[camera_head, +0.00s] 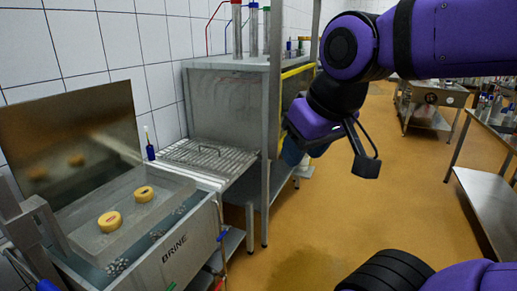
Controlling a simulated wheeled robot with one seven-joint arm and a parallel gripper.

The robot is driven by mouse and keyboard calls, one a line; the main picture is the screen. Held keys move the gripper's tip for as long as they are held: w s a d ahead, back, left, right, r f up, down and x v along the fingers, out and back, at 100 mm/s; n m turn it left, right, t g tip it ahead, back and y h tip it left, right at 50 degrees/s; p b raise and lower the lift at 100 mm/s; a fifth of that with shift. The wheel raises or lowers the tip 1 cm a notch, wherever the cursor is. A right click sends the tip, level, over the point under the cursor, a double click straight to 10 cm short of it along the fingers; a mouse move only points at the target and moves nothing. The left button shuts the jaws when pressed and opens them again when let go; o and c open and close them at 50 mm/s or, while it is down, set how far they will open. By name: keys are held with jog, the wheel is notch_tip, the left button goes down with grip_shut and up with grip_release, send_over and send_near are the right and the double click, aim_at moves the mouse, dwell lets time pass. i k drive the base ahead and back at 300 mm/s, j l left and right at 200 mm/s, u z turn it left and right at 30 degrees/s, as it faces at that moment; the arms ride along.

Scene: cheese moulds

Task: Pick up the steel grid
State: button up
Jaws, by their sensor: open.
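The steel grid (209,156) lies flat on the bench between the brine tank and the tall steel unit. My gripper (368,160) hangs in the air to the right of the grid, past the unit's front post. It is apart from the grid and nothing shows between its fingers. One finger is partly hidden by the gripper body.
The brine tank (178,246) at the left holds two yellow cheeses (110,221) (144,194), with its lid (70,140) raised behind. A blue-handled brush (150,152) stands by the wall. The steel unit's post (265,190) stands between grid and gripper. The orange floor is clear in the middle.

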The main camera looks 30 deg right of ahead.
aim_at(224, 173)
jog(key=z, duration=0.35)
jog(key=u, duration=0.55)
jog(key=i+l+u, duration=0.15)
jog(key=l+u, duration=0.2)
jog(key=i+l+u, duration=0.15)
jog(key=l+u, duration=0.2)
jog(key=l, duration=0.15)
jog(key=l+u, duration=0.7)
jog(key=l, duration=3.05)
